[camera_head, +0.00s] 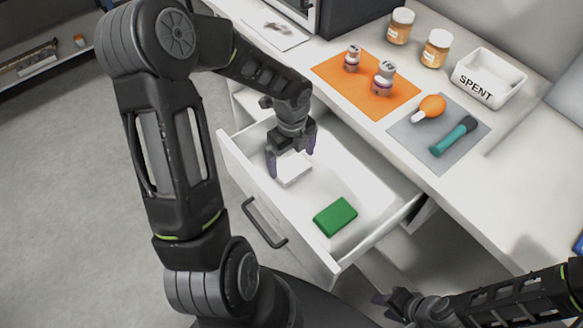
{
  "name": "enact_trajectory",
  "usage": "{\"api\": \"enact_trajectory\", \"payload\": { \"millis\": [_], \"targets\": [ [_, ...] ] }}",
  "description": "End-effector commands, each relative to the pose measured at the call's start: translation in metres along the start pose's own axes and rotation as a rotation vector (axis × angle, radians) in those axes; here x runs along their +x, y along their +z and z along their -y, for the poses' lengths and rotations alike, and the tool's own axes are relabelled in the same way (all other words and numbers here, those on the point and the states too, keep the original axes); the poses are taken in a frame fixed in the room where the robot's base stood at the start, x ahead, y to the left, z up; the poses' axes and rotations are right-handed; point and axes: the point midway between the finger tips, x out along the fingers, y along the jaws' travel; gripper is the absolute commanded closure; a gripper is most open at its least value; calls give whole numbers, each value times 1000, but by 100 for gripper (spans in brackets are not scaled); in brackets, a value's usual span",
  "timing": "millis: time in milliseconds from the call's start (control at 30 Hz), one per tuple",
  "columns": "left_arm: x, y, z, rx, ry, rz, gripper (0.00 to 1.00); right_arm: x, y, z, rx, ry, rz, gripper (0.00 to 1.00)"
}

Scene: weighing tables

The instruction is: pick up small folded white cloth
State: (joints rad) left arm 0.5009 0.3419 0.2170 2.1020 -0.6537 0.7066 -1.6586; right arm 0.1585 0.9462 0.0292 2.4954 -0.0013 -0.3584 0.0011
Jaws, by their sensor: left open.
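The small folded white cloth (293,170) lies in the open white drawer (366,175), toward its left end. My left gripper (291,165) reaches down into the drawer, with its open fingers at the cloth, one on the left and one on the upper right. Whether the fingers touch the cloth cannot be seen. My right gripper (384,306) is low at the bottom right, outside the drawer; its jaws are too small and dark to read.
A green block (335,217) lies in the same drawer. On the counter above are an orange mat (340,88) with two vials, a grey mat (412,138) with an orange-headed item and a teal tool, two jars, and a white SPENT bin (492,82). The drawer handle (262,222) faces the floor.

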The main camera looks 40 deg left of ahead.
Motion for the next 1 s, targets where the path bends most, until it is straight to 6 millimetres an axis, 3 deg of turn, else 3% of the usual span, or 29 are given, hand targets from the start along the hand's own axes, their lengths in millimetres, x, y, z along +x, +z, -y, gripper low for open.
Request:
{"api": "enact_trajectory", "payload": {
  "millis": [100,200,800,1000],
  "targets": [
    [19,0,-1,1,3,-2,0,2,0,-1,0,0,0,64],
    [26,0,-1,-1,0,-2,0,2,0,-1,0,0,0,64],
    [26,0,0,0,0,-1,0,2,0,-1,0,0,0,64],
    [26,0,-1,0,0,-1,16,2,0,-1,0,0,0,64]
  ]
}}
